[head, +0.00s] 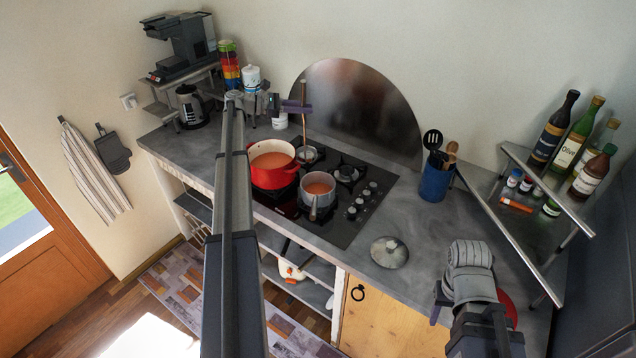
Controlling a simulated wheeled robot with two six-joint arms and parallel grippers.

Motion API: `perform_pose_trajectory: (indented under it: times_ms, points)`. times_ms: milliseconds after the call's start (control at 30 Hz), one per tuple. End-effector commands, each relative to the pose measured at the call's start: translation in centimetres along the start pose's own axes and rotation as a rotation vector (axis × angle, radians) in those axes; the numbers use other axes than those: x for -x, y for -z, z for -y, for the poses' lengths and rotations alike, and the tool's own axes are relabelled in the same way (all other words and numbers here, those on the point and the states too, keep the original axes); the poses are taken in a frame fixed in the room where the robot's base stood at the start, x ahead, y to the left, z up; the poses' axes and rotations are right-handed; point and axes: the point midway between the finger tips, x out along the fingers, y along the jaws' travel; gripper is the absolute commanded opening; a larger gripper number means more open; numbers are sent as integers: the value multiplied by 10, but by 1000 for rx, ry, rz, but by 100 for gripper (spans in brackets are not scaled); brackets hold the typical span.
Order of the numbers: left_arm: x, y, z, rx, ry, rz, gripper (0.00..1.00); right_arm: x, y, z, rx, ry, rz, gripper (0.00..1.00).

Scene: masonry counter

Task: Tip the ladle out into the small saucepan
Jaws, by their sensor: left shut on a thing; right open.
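My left gripper (297,107) is shut on the upright handle of the ladle (304,90), behind the pots at the back of the hob. The ladle's lower end reaches down near a back burner; its bowl and contents are not clear. The small saucepan (332,198) is grey, holds orange soup, and stands on a front burner, to the right and front of the ladle. A red pot (270,181) with orange soup stands to its left. My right gripper (440,303) is open over the counter at the right, apart from the pans.
A round lid (390,252) lies on the counter (420,225) right of the hob (352,225). A blue utensil holder (434,184) stands behind it. Bottles (571,142) stand on a corner shelf. A red round thing (509,309) is partly hidden by my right arm.

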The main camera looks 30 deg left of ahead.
Motion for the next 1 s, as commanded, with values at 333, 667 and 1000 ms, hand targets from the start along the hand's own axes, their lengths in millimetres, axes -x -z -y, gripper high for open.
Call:
perform_pose_trajectory:
  times_ms: [333,667,1000]
  points:
    - [7,-3,-21,55,8,17,0,4,0,0,1,0,0,50]
    - [8,-8,-23,60,9,18,0,10,-1,-1,0,0,0,50]
    - [15,-45,-30,59,9,18,0,48,-3,-4,0,0,0,50]
